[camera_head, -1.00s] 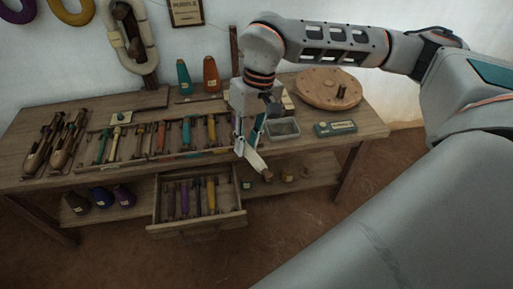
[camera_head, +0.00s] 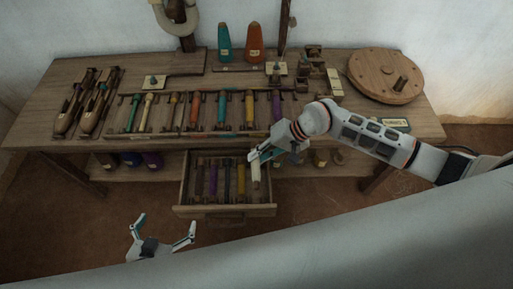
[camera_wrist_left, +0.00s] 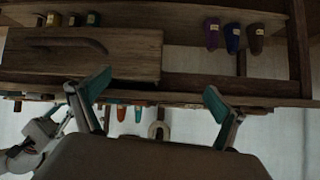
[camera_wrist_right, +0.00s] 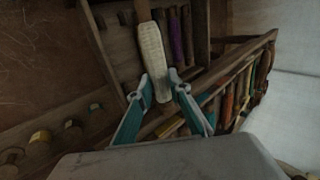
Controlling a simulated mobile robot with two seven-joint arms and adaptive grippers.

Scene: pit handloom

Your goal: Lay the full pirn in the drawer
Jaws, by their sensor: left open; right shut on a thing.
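The full pirn (camera_head: 256,172), wound in cream yarn, is held by my right gripper (camera_head: 258,155) at the right side of the open drawer (camera_head: 226,211). In the right wrist view the cream pirn (camera_wrist_right: 153,60) is between the fingers of my right gripper (camera_wrist_right: 165,100), with its bare wooden end pointing away into the drawer area. I cannot tell whether it touches the drawer. The drawer holds several pirns, purple and yellow among them. My left gripper (camera_head: 163,235) is open and empty, in front of the drawer. Its open fingers (camera_wrist_left: 155,100) also show in the left wrist view.
A rack (camera_head: 112,118) of several coloured pirns lies on the bench above the drawer. Two shuttles (camera_head: 72,108) lie at the left. A round wooden disc (camera_head: 385,72) is at the right. Dark cones (camera_wrist_left: 233,36) stand on the lower shelf. The floor before the drawer is clear.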

